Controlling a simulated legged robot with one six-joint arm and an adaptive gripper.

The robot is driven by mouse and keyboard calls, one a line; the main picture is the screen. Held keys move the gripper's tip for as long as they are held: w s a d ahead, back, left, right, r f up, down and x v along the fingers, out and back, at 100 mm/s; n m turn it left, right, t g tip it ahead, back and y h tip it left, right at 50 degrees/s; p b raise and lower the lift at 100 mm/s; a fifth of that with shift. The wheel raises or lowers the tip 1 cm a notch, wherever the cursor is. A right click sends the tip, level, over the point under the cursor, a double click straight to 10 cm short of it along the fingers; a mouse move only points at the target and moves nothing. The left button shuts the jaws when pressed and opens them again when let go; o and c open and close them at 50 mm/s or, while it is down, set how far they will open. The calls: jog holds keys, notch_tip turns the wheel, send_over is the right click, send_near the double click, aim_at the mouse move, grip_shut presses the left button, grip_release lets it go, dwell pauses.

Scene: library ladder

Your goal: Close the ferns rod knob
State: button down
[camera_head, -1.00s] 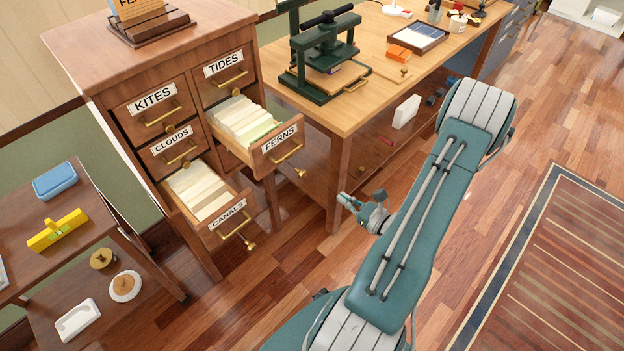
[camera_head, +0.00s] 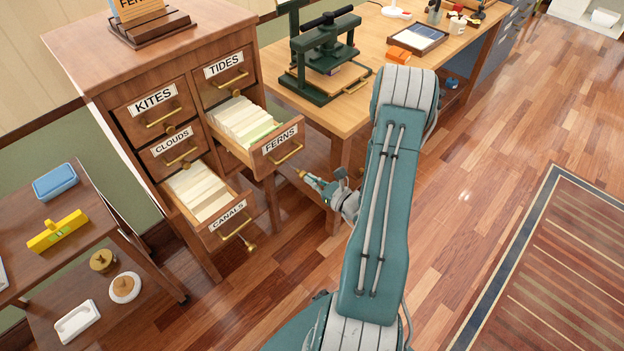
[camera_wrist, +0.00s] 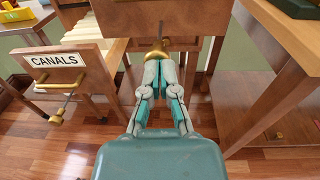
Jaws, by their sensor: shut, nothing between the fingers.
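The FERNS drawer (camera_head: 262,160) stands pulled out of the wooden cabinet, full of pale cards. Its brass rod knob (camera_head: 301,173) sits low at the drawer's front. My gripper (camera_head: 312,181) is right in front of this knob with its fingers shut. In the wrist view the brass knob (camera_wrist: 157,50) shows just beyond the tips of my gripper (camera_wrist: 161,66). The fingers meet at or very near the knob; I cannot tell whether they touch it. The fingers hide part of the knob's lower side.
The CANALS drawer (camera_head: 205,228) is also pulled out, lower left, with its own brass knob (camera_head: 250,247). The KITES, CLOUDS and TIDES drawers are shut. A wooden workbench (camera_head: 345,112) with a green press (camera_head: 322,55) stands to the right. Open floor lies in front.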

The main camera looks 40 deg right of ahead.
jog(key=shift+a, duration=0.1)
jog(key=w, duration=0.6)
jog(key=shift+w+a, duration=0.15)
jog(key=shift+w, duration=0.1)
